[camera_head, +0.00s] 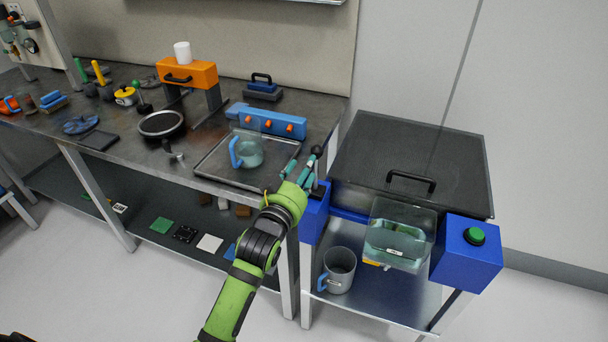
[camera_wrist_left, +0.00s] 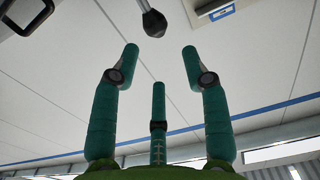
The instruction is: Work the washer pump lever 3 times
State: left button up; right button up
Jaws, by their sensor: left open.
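The washer pump lever (camera_head: 317,151) has a dark ball knob and stands up at the blue post on the left of the washer. My left gripper (camera_head: 300,165) is right at the lever with its teal fingers spread open. In the left wrist view the lever's dark knob (camera_wrist_left: 153,22) lies beyond the fingertips, between the two outer fingers (camera_wrist_left: 160,50). The fingers look apart from it. My right gripper is not in view.
The washer has a dark lid (camera_head: 410,155) with a black handle, a clear tank (camera_head: 400,235) with liquid, and a blue box (camera_head: 468,255) with a green button. A grey mug (camera_head: 340,268) stands on its lower shelf. A tray (camera_head: 215,160) with a clear jug (camera_head: 249,150) lies left.

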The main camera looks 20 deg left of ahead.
aim_at(314, 150)
pick_arm(q)
jog(key=shift+w+f+b, duration=0.15)
jog(key=shift+w+b, duration=0.95)
jog(key=shift+w, duration=0.8)
jog(key=shift+w+d+b, duration=0.1)
jog(key=shift+w+b, duration=0.85)
jog(key=shift+w, duration=0.35)
jog(key=shift+w+r+b, duration=0.2)
jog(key=shift+w+b, duration=0.3)
jog(key=shift+w, duration=0.3)
jog(key=shift+w+f, duration=0.1)
jog(key=shift+w, duration=0.15)
